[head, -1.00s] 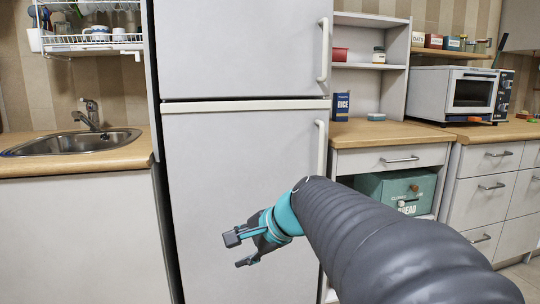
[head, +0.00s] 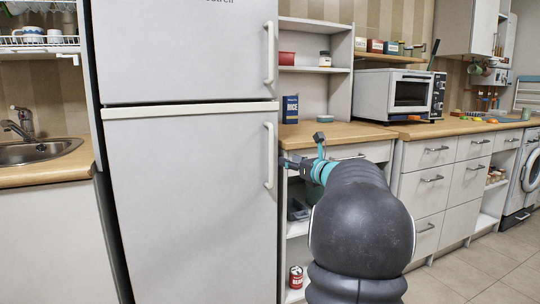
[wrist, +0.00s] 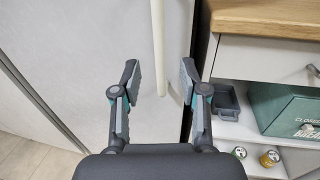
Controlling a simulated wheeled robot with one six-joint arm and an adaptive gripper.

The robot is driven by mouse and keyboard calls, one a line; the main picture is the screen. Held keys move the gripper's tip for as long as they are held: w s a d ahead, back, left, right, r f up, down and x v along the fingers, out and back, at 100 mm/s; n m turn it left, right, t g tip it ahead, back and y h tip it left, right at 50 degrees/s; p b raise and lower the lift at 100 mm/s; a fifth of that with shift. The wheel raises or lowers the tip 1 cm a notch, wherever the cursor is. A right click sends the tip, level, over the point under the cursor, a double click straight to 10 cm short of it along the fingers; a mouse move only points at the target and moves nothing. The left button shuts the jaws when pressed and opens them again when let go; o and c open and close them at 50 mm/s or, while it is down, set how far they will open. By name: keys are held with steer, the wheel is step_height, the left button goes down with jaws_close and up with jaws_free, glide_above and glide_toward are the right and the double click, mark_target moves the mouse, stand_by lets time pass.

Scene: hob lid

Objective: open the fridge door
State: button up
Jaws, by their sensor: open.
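The fridge is light grey with two closed doors, an upper door (head: 185,50) and a taller lower door (head: 190,200). The lower door has a white vertical handle (head: 268,155) at its right edge; the upper door has a similar handle (head: 269,53). My gripper (head: 300,151) is open and empty, just right of the lower handle in the head view. In the wrist view my gripper (wrist: 158,76) has its fingers on either side of the white handle (wrist: 158,45) in the picture. I cannot tell how far ahead of the fingertips the handle is.
A wooden counter (head: 335,132) with open shelves below adjoins the fridge's right side. A blue rice box (head: 290,109) and a microwave (head: 400,95) stand along it. A red can (head: 296,277) sits on the low shelf. A sink (head: 38,151) is at left. Floor is free at lower right.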

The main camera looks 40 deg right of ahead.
steer(key=w+p, duration=0.1)
steer(key=w, duration=0.9)
steer(key=shift+w+d, duration=0.15)
steer(key=shift+w, duration=0.15)
jaws_close()
